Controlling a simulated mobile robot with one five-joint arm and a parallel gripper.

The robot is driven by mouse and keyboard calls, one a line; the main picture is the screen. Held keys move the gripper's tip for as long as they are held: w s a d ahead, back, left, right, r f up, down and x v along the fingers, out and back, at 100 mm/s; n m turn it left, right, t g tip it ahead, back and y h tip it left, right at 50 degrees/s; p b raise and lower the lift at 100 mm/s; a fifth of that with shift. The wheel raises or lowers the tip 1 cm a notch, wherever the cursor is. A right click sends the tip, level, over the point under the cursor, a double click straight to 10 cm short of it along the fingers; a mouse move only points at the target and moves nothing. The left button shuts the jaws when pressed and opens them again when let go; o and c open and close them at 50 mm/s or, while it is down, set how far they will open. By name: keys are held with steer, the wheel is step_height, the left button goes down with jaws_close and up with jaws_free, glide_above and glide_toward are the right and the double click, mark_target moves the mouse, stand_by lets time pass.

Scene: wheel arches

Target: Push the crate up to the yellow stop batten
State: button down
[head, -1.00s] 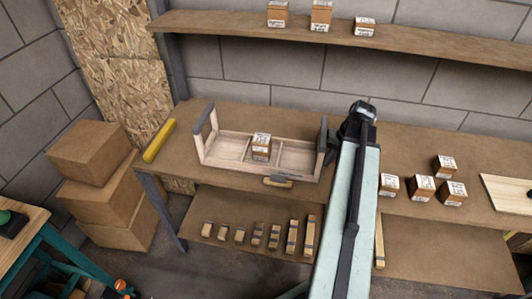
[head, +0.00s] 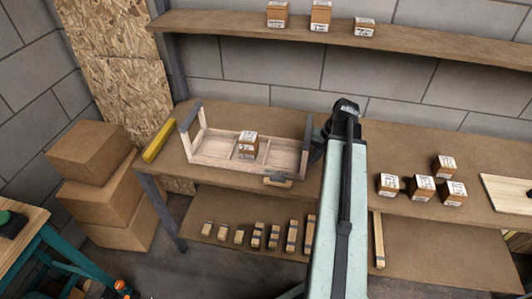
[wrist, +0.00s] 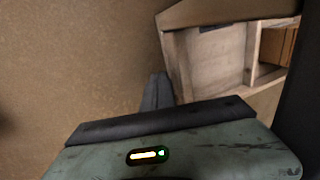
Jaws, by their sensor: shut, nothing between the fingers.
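The pale wooden crate (head: 205,150) stands on the bench, with dark bars along the tops of its two ends. A small cardboard box (head: 248,145) with a white label sits in it. The yellow stop batten (head: 158,140) lies left of the crate, with a narrow strip of bench between them. My gripper (head: 317,148) is at the crate's right end, partly hidden by my arm. In the wrist view my gripper (wrist: 158,90) is shut and empty, close beside the crate's end (wrist: 212,62); I cannot tell whether they touch.
A small wooden block (head: 278,181) lies at the bench's front edge before the crate. Several labelled boxes (head: 421,188) stand on the bench to the right. A wall shelf (head: 400,42) runs above. Cardboard cartons (head: 95,160) are stacked left of the bench.

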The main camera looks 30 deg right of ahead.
mark_target(275, 157)
steer(key=shift+w+a, duration=1.45)
steer(key=shift+a, duration=0.3)
steer(key=shift+w+a, duration=1.45)
steer(key=shift+a, duration=0.25)
steer(key=shift+w+a, duration=1.45)
steer(key=shift+a, duration=0.3)
steer(key=s+d+r+p, duration=0.1)
steer(key=d, duration=0.1)
steer(key=s+d+r+p, duration=0.1)
steer(key=s+r+p, duration=0.1)
steer(key=shift+d+r, duration=0.1)
steer(key=shift+d, duration=0.25)
steer(key=shift+s+d, duration=0.1)
steer(key=shift+s, duration=0.05)
